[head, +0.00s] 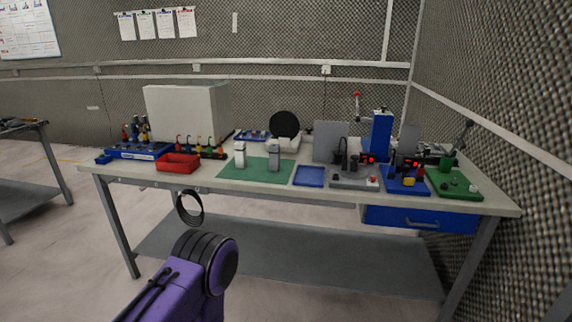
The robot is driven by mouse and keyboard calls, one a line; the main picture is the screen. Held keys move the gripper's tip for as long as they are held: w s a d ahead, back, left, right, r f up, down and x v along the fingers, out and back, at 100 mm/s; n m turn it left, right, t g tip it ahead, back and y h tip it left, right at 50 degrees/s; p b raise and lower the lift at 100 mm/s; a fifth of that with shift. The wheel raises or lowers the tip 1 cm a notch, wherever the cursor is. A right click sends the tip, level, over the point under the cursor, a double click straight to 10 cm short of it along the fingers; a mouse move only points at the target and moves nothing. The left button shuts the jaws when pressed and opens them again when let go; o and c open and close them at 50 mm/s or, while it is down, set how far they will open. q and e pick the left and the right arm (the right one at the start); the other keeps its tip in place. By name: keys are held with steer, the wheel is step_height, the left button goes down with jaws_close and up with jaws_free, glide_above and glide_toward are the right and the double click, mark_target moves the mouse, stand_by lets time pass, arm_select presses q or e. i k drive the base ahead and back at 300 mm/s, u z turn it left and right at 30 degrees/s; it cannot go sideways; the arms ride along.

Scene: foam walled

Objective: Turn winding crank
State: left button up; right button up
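A green board (458,192) lies near the right end of the workbench. It carries a green upright part (445,170) and small knobs. It may be the winding device, but I cannot make out a crank handle for sure at this size. A blue board (406,189) with red lit displays and a grey fixture (354,183) stand to its left. My purple left arm comes in at the bottom left, well short of these devices. Neither of my grippers can be made out.
The workbench (333,201) has a blue drawer (420,218) under its right end and a low grey shelf (300,262). A red bin (177,163), green mat (257,169) and blue tray (309,176) lie on top. A mesh-like wall closes the right side. A dark ring (199,216) shows before the bench.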

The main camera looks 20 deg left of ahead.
mark_target(353, 170)
steer(key=u, duration=0.3)
steer(key=k, duration=0.25)
steer(key=z, duration=1.2)
steer(key=i, duration=1.5)
steer(key=u, duration=0.5)
